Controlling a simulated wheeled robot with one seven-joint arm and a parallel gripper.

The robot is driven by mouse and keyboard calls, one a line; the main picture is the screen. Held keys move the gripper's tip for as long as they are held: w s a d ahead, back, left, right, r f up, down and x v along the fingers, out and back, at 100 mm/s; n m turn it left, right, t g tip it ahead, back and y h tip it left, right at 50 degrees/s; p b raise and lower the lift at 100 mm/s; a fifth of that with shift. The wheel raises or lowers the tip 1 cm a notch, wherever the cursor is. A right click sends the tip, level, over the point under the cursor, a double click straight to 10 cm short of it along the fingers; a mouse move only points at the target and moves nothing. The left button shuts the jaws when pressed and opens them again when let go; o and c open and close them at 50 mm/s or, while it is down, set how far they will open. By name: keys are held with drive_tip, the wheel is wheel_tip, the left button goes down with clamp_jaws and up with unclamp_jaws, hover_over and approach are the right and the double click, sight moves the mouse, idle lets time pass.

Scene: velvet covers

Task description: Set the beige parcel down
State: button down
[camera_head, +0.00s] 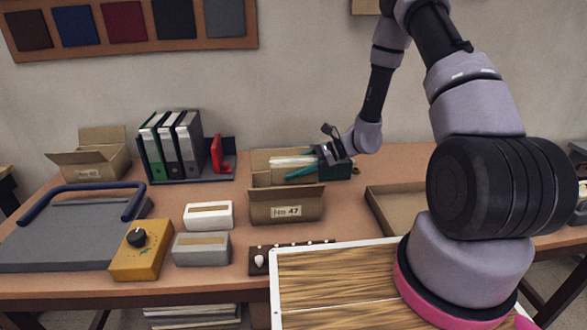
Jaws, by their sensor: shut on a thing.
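The beige parcel (291,160) shows as a pale, flat strip at my gripper, above the open carton marked No 47 (284,207). My gripper (292,167) reaches in from the right, with teal fingers, and is shut on the parcel. The carton's front wall and flaps stand in front of the space below, so I cannot tell whether the parcel touches anything inside. Most of the parcel is hidden by the fingers and the carton.
A second open carton (90,162) stands at the back left. Binders (172,146) stand beside it. A white block (208,215), a grey block (201,249) and a yellow box (141,257) lie in front. A shallow tray (392,207) is right of the No 47 carton.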

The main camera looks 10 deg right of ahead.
drive_tip(key=shift+f, duration=0.55)
unclamp_jaws()
drive_tip(key=shift+r, duration=0.5)
drive_tip(key=v, duration=1.2)
drive_tip(key=s+d+r+n+t+h, duration=0.1)
drive_tip(key=s+r+n+t+h, duration=0.1)
drive_tip(key=s+r+n+h, duration=0.2)
drive_tip(key=s+d+r+n+t+h, duration=0.2)
drive_tip(key=s+r+n, duration=0.3)
drive_tip(key=r, duration=1.3)
drive_tip(key=s+d+r+n+t+h, duration=0.2)
drive_tip(key=s+r+n+t+h, duration=0.1)
drive_tip(key=s+r, duration=0.7)
drive_tip(key=s+n+h, duration=0.1)
drive_tip(key=h, duration=0.1)
drive_tip(key=shift+s+d+r+n+h, duration=0.2)
drive_tip(key=shift+s+r+n+h, duration=0.1)
drive_tip(key=shift+s+r+n, duration=0.1)
